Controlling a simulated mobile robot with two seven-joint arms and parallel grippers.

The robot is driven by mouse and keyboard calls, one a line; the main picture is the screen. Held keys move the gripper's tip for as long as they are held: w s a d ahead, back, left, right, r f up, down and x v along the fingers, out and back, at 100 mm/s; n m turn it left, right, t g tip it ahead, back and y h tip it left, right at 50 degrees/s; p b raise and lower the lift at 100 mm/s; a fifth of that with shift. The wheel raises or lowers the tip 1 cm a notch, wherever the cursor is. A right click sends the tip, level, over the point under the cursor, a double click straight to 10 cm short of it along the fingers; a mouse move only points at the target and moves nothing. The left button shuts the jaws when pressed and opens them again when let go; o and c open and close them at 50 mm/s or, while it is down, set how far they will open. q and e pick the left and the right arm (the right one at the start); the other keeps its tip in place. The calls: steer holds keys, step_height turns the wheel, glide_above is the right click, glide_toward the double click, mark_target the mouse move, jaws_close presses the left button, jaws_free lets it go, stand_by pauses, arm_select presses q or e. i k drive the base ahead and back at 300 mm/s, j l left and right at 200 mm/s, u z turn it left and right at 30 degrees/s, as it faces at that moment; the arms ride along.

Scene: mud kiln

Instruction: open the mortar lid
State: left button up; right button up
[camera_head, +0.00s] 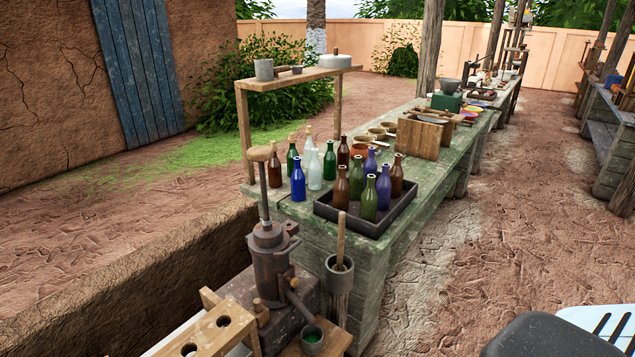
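A grey mortar-like cup (339,268) with a wooden pestle or stick (340,235) upright in it stands at the front end of the green bench; no lid shows on it. To its left is a rusty iron device (272,255) with a tall rod and a wooden knob (261,153) on top. Its dark cylindrical body has a cap-like top (267,232); I cannot tell whether this is the mortar lid. Neither of my grippers is in view.
Several glass bottles stand on the bench, some in a dark tray (372,228). A wooden shelf (296,78) rises behind them. Open dirt ground (520,240) lies right.

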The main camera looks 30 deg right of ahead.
mark_target(273, 239)
steer(key=z, duration=0.7)
